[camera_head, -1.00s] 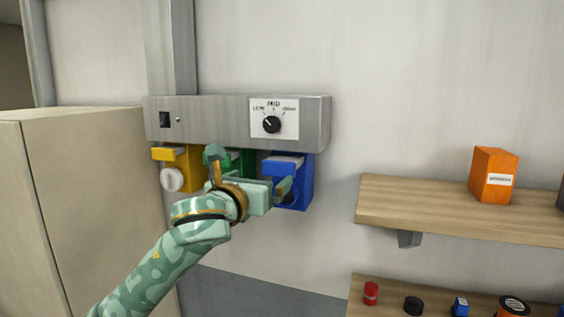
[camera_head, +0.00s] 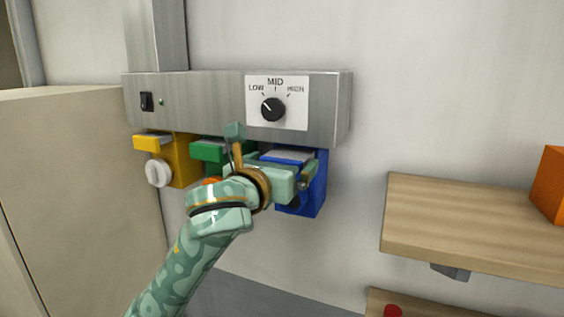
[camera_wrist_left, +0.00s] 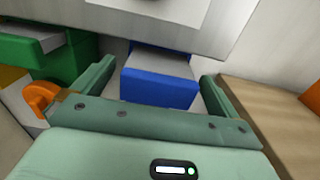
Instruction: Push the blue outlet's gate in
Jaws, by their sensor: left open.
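The blue outlet (camera_head: 316,188) hangs under a grey metal box, rightmost of three outlets. Its blue gate (camera_head: 288,157), with a grey top, sticks out toward me; the gate also shows in the left wrist view (camera_wrist_left: 158,86). My left gripper (camera_head: 270,156) is open and empty in front of the blue outlet. In the left wrist view its fingers (camera_wrist_left: 158,75) stand on either side of the gate, with a gap at each side. I cannot tell whether the gripper body touches the gate's front. The gripper hides part of the outlet. My right gripper is not in view.
The green outlet (camera_head: 208,151) and the yellow outlet (camera_head: 180,160) hang to the left. The metal box (camera_head: 205,95) above has a dial (camera_head: 273,109) pointing toward LOW. A wooden shelf (camera_head: 470,225) with an orange box (camera_head: 550,185) is at right, a beige cabinet (camera_head: 75,180) at left.

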